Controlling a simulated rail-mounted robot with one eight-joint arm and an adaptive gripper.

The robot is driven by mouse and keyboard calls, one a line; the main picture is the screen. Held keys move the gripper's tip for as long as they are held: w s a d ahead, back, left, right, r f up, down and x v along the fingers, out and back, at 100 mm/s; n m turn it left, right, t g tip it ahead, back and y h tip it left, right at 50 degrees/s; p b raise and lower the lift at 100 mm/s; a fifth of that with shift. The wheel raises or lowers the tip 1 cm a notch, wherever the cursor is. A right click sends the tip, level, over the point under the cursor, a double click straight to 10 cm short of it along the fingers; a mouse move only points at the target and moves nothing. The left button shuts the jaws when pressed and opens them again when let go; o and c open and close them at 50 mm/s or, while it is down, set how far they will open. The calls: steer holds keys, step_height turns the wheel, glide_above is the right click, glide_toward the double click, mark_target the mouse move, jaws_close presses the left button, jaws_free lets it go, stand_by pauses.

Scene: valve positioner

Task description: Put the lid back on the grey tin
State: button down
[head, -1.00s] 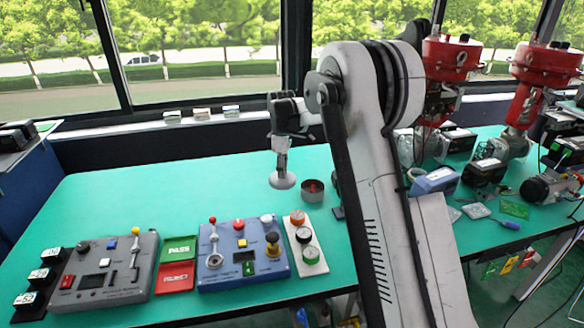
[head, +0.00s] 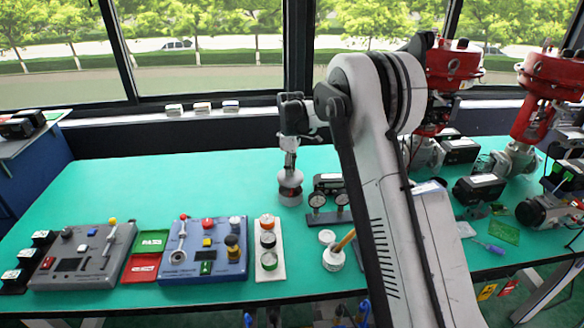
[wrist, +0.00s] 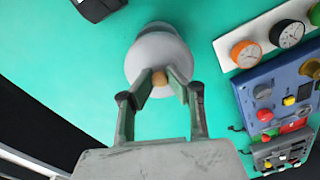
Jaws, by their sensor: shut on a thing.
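My gripper (head: 290,168) is shut on the lid's knob in the head view. In the wrist view the fingers (wrist: 162,82) pinch a small tan knob on top of the round grey lid (wrist: 158,55). In the head view the lid (head: 290,179) is directly above the grey tin (head: 290,197), looking level and roughly centred. I cannot tell whether the lid touches the rim or sits slightly above it. In the wrist view the lid hides most of the tin.
Two dark gauges (head: 328,206) and a black device (head: 328,183) stand just right of the tin. A white strip with three dials (head: 268,243) and a blue control panel (head: 205,250) lie nearer the front. The green bench left of the tin is clear.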

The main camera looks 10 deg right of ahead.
steer(key=shift+f+b, duration=1.3)
steer(key=shift+f, duration=1.6)
steer(key=shift+f+b, duration=0.2)
steer(key=shift+b, duration=0.75)
stand_by(0.5)
stand_by(0.3)
steer(key=c, duration=1.2)
jaws_free()
steer(key=shift+o, duration=0.2)
steer(key=shift+r, duration=0.15)
steer(key=shift+r+p, duration=1.25)
steer(key=shift+r, duration=2.15)
